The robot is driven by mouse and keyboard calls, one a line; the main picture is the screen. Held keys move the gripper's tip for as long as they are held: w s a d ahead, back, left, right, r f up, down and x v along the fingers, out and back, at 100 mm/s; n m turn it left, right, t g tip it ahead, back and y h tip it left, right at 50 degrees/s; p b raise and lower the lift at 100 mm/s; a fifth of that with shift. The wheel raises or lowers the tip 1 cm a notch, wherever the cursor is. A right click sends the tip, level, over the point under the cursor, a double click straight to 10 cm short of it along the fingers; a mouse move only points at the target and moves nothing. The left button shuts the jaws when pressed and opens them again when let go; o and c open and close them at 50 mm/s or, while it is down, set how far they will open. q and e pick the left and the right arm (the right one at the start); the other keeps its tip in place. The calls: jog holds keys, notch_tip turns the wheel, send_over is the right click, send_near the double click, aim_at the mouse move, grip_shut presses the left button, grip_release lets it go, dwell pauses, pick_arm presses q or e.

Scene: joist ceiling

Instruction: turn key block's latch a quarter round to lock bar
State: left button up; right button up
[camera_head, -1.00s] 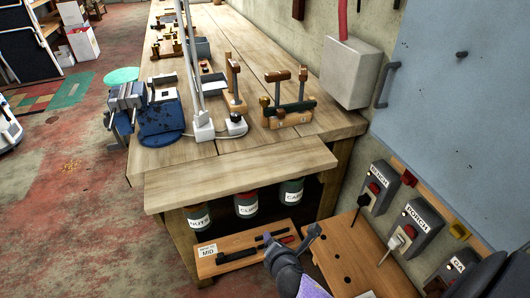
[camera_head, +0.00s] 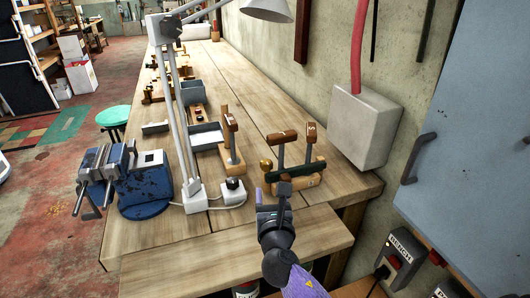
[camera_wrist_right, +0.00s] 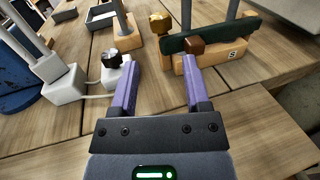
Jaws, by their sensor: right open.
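A wooden block stands near the bench's right front, with a dark green bar (camera_head: 312,165) along it, two grey posts with brown tops, and a brass knob (camera_head: 266,165) at its left end. In the wrist view its wooden base (camera_wrist_right: 222,63) bears an "S" mark. The green bar (camera_wrist_right: 215,38), brass knob (camera_wrist_right: 160,23) and a small brown piece (camera_wrist_right: 195,45) also show there. I cannot tell which part is the latch. My right gripper (camera_head: 272,190) is open and empty just in front of the block; its fingers (camera_wrist_right: 160,78) point towards it, apart from the knob. My left gripper is not in view.
A single-post wooden piece (camera_head: 232,145) stands left of the block. A grey wall box (camera_head: 360,125) hangs right. The bench front (camera_head: 225,255) is clear.

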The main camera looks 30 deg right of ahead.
aim_at(267, 166)
jog(key=b+x, duration=0.2)
jog(key=x, duration=0.7)
jog(key=shift+b, duration=0.35)
jog(key=shift+w+d+r, duration=0.1)
jog(key=shift+w+d, duration=0.2)
jog(key=shift+w, duration=0.1)
jog(key=shift+c, duration=0.2)
grip_shut()
